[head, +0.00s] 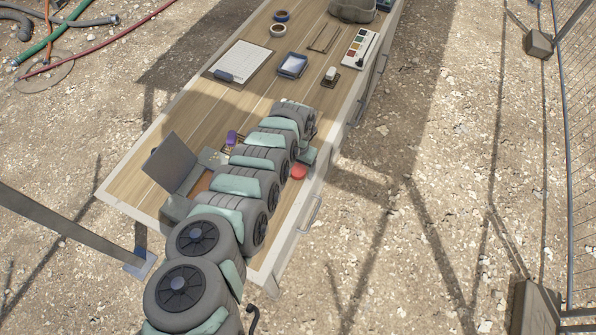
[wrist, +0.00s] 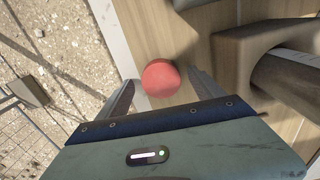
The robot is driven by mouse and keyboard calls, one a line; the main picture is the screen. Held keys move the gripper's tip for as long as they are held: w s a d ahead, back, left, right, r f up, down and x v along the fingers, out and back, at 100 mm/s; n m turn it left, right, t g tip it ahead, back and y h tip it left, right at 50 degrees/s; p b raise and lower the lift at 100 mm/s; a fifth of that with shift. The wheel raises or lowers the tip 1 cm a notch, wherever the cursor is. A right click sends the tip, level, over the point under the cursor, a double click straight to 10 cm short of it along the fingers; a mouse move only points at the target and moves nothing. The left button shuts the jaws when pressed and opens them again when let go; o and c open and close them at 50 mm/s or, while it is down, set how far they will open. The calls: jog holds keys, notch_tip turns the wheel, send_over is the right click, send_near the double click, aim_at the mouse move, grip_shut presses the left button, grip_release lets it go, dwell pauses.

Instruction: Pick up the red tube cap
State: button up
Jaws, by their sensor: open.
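The red tube cap (head: 299,172) is a small round red disc on the wooden bench near its right edge, beside the end of my arm. In the wrist view the red tube cap (wrist: 160,78) lies between the two fingers of my gripper (wrist: 160,90), which are spread on either side of it. My gripper is open and holds nothing. Whether the fingers are at the cap's height or above it, I cannot tell. In the head view my arm hides most of the gripper.
The bench (head: 160,105) holds a clipboard (head: 243,63), a blue tray (head: 292,65), a paint set (head: 360,48), tape rolls and a grey open case (head: 170,163). In the wrist view a brown-grey blocky object (wrist: 250,60) stands close right of the cap. The bench edge lies close left.

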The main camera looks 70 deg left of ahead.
jog(key=shift+a+f, duration=0.1)
jog(key=shift+f, duration=0.1)
jog(key=shift+c, duration=0.6)
jog(key=c, duration=1.3)
